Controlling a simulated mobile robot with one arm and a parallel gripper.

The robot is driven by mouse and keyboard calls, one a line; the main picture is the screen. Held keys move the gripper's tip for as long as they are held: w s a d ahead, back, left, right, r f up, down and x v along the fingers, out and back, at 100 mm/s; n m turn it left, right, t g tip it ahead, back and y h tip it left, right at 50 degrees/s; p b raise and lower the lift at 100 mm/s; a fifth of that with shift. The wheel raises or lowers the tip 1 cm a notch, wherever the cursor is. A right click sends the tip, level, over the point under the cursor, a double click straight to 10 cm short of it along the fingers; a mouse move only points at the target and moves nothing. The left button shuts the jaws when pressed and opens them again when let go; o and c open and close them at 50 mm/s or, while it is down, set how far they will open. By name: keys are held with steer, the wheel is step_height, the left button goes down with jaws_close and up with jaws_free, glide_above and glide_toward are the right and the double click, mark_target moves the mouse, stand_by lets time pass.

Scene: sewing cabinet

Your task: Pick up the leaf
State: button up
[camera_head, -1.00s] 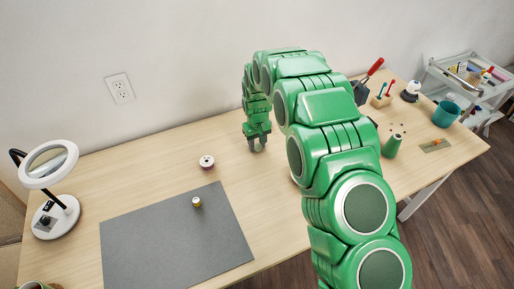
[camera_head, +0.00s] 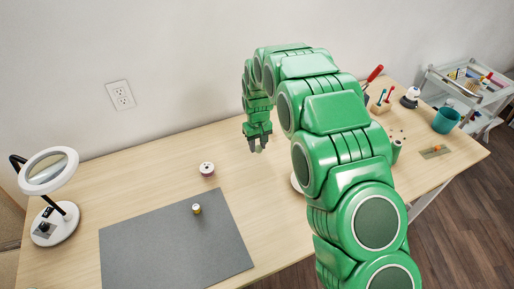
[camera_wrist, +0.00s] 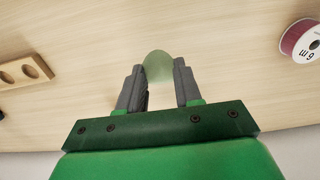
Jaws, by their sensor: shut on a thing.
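The leaf (camera_wrist: 158,66) is a pale green, slightly see-through rounded piece. In the wrist view it sits between the two grey fingertips of my gripper (camera_wrist: 160,80), with its rounded end sticking out past them. My gripper is shut on it. In the head view my gripper (camera_head: 258,145) points down above the back middle of the wooden table (camera_head: 150,174), and only a small pale bit of the leaf shows at the fingertips.
A ribbon spool (camera_head: 207,169) lies left of my gripper, and a grey mat (camera_head: 170,245) with a small thread spool (camera_head: 196,209) is nearer the front. A magnifier lamp (camera_head: 48,170) stands far left. A teal cup (camera_head: 446,119) and tools are at the right.

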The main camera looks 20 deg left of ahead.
steer(key=s+d+r, duration=0.7)
steer(key=s+r, duration=0.2)
steer(key=s, duration=0.2)
stand_by(0.3)
